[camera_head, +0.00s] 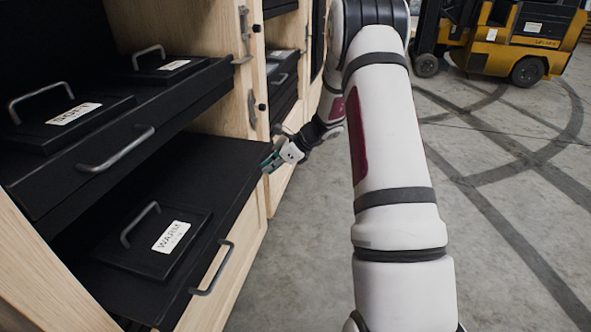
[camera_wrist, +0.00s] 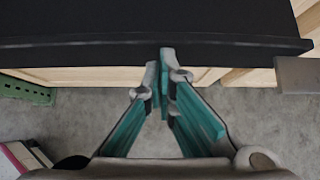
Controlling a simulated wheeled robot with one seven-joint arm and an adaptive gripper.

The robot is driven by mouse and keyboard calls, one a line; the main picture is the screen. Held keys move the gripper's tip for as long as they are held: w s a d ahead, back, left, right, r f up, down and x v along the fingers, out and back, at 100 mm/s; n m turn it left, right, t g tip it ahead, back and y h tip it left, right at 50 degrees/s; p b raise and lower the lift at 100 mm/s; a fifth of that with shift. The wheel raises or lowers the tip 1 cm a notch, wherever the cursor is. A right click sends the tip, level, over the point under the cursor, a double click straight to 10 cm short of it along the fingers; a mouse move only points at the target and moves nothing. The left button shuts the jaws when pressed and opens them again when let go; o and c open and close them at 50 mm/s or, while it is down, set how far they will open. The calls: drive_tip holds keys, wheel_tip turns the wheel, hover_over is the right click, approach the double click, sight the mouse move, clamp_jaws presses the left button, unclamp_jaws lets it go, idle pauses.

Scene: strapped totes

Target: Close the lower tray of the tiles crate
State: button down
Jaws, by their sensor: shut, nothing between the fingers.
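A light wooden crate stands at the left in the head view, with two black trays. The lower tray (camera_head: 197,181) is pulled out and carries a lidded box (camera_head: 146,256) with a white label, perhaps reading "WARM". A grey bar handle (camera_head: 213,268) is on its front. My gripper (camera_head: 272,162) is shut and empty at the far front end of this tray. In the wrist view, the teal fingers of my gripper (camera_wrist: 165,62) meet at the lower edge of a black panel (camera_wrist: 110,28), seemingly the tray. Contact cannot be told. No tiles wording is legible.
The upper tray (camera_head: 130,125) also sticks out and holds two lidded boxes with handles. Another wooden unit with black trays (camera_head: 283,72) stands behind. A yellow forklift (camera_head: 515,38) is at the back right. The concrete floor (camera_head: 480,220) at right is clear.

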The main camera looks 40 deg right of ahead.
sight(231, 163)
drive_tip(key=w+a, duration=0.2)
drive_tip(key=w, duration=0.1)
drive_tip(key=w+a, duration=0.5)
drive_tip(key=w, duration=0.1)
drive_tip(key=shift+w+a+p, duration=0.3)
drive_tip(key=shift+w+p, duration=0.05)
drive_tip(key=shift+p, duration=0.05)
drive_tip(key=shift+r, duration=0.1)
drive_tip(key=s+d, duration=0.1)
drive_tip(key=s, duration=0.1)
drive_tip(key=s+d, duration=0.1)
drive_tip(key=d, duration=0.1)
drive_tip(key=shift+s+d+r, duration=0.1)
drive_tip(key=shift+s+r, duration=0.1)
drive_tip(key=shift+s, duration=0.15)
drive_tip(key=p+v, duration=0.2)
drive_tip(key=v, duration=0.7)
drive_tip(key=shift+s, duration=0.15)
